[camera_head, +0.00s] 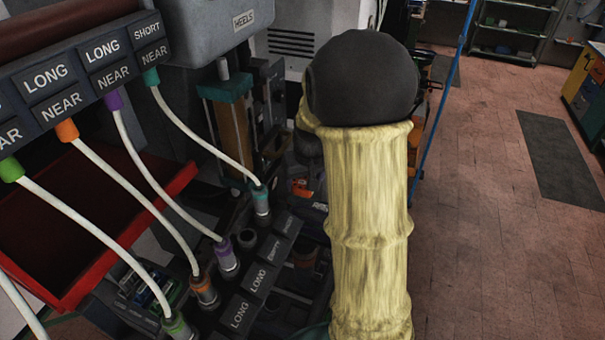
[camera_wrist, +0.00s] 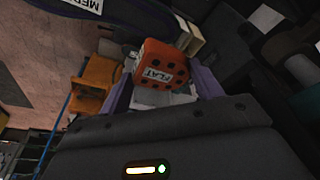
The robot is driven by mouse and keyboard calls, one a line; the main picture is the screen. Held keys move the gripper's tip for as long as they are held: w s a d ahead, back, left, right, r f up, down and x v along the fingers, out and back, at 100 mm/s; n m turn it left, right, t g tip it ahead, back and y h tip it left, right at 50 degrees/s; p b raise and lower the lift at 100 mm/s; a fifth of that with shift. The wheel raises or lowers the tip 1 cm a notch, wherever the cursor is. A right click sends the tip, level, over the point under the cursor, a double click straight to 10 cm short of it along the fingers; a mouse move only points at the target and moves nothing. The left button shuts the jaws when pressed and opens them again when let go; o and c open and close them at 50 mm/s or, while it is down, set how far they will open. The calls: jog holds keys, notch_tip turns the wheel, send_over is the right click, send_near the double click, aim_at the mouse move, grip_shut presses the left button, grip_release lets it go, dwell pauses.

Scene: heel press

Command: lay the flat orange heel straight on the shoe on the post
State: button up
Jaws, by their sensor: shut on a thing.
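The orange heel (camera_wrist: 160,66) is a block with rounded edges, dark holes and a white FLAT label. In the wrist view it sits between the purple fingers of my gripper (camera_wrist: 160,88), which is shut on it. It looks somewhat tilted in that view. In the head view my yellow-sleeved arm hides the gripper. A small orange patch (camera_head: 301,188) shows just left of the arm, and I cannot tell if it is the heel. I cannot make out the shoe or its post in either view.
A machine with a teal-topped part (camera_head: 226,88) stands left of my arm, below a grey HEELS box (camera_head: 215,25). White hoses with coloured ends link the label panel (camera_head: 75,70) to lower sockets (camera_head: 227,258). A red tray (camera_head: 90,220) is at left. Floor at right is open.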

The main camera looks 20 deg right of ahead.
aim_at(302, 210)
jog(key=shift+w+r, duration=0.1)
jog(key=shift+w, duration=0.05)
jog(key=shift+s+a+b+x, duration=0.1)
jog(key=shift+s+b+x, duration=0.05)
jog(key=shift+b+x, duration=0.55)
jog(key=shift+s+a+b+x, duration=0.15)
jog(key=shift+b+x, duration=0.35)
jog(key=shift+x, duration=0.3)
jog(key=shift+d+f+b, duration=0.1)
jog(key=shift+f+b, duration=2.3)
jog(key=shift+f, duration=0.75)
jog(key=shift+s+f+b, duration=0.1)
jog(key=shift+f+b, duration=0.3)
jog(key=shift+f, duration=0.05)
jog(key=o, duration=1.1)
jog(key=shift+r, duration=0.1)
jog(key=shift+r, duration=0.15)
jog(key=b+v, duration=0.2)
jog(key=v, duration=1.5)
jog(key=shift+s+b, duration=0.1)
jog(key=shift+b, duration=0.3)
